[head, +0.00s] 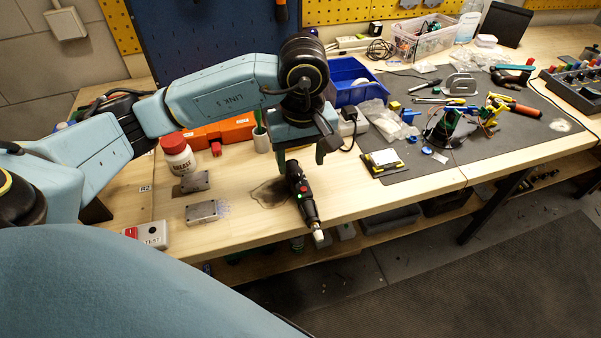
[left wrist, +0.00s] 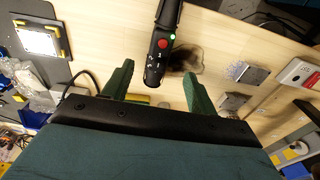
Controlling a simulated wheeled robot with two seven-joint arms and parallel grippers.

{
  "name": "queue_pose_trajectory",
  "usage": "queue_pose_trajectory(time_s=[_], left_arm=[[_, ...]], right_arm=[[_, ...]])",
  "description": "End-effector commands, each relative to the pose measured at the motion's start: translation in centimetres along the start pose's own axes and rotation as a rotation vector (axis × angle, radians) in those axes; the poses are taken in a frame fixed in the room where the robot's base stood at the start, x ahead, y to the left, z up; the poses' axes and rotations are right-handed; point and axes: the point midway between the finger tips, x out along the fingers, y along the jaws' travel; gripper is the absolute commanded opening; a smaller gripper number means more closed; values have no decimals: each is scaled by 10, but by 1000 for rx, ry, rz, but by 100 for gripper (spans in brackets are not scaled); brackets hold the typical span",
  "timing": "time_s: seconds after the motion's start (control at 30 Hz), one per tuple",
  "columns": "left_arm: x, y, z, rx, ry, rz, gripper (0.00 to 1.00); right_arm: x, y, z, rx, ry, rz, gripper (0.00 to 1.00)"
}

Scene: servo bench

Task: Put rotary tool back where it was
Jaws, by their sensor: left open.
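The rotary tool (head: 304,197) is black with a red button, a small green light and a pale tip. It lies near the bench's front edge, its tip pointing to the front at the edge. In the left wrist view the rotary tool (left wrist: 164,42) shows its rear end between my fingertips, with visible space on both sides. My left gripper (head: 301,166) is open over the tool's rear end; its green fingers (left wrist: 158,70) also show in the left wrist view. I cannot tell the exact height gap. My right gripper is not in view.
A dark scorch mark (head: 270,192) lies beside the tool. Metal blocks (head: 205,212), a grease bottle (head: 178,155) and a test box (head: 150,235) stand to the left. A blue bin (head: 352,92) is behind, and a grey mat (head: 440,165) with clutter is right.

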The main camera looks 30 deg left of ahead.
Motion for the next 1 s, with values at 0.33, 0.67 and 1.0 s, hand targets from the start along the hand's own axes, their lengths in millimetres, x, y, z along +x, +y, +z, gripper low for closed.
queue_pose_trajectory(time_s=[0.33, 0.67, 1.0], left_arm=[[-40, 0, 0, -1, 0, 0, 58], [-40, 0, 0, -1, 0, 0, 58], [-40, 0, 0, -1, 0, 0, 58]], right_arm=[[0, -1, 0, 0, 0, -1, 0], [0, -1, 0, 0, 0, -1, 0], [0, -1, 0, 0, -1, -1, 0]])
